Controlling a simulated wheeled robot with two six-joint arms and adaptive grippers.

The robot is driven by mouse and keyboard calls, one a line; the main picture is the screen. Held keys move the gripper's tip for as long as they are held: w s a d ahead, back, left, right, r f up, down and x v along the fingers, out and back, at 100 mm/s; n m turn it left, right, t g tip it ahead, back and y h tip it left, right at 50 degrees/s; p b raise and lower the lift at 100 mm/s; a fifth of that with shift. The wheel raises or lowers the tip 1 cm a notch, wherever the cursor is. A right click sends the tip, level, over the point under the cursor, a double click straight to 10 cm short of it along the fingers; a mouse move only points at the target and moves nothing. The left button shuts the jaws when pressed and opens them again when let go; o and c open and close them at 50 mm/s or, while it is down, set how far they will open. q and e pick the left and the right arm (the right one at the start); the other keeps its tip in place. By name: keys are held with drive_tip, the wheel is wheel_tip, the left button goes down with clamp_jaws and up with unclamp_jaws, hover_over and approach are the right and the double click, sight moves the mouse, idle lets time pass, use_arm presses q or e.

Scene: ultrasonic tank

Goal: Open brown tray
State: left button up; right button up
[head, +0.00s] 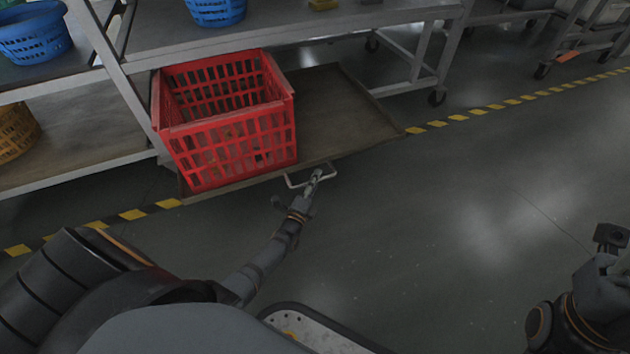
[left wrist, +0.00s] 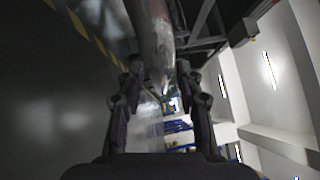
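The brown tray (head: 345,118) is a flat dark sheet low under the workbench, and it sticks out past the bench's front over the floor line. A pale loop handle (head: 295,184) is on its front edge. My left gripper (head: 318,176) is at the handle, overlapping its right part. In the left wrist view its fingers (left wrist: 160,76) stand apart, with the tray's underside or edge beyond them. Whether the handle bar lies between the fingers is unclear. My right gripper (head: 612,238) is at the right edge, away from the tray, and its fingers are not clear.
A red basket (head: 230,150) stands on the tray's left part. Blue baskets (head: 35,35) stand on the shelving at the upper left, with a wooden-coloured basket (head: 15,130) below. A bench leg (head: 115,75) rises left of the red basket. The floor (head: 450,230) in front is clear.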

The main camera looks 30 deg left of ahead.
use_arm(q)
drive_tip(key=s+f, duration=0.1)
drive_tip(key=s, duration=1.1)
drive_tip(key=shift+d+f, duration=0.25)
drive_tip(key=shift+d, duration=0.15)
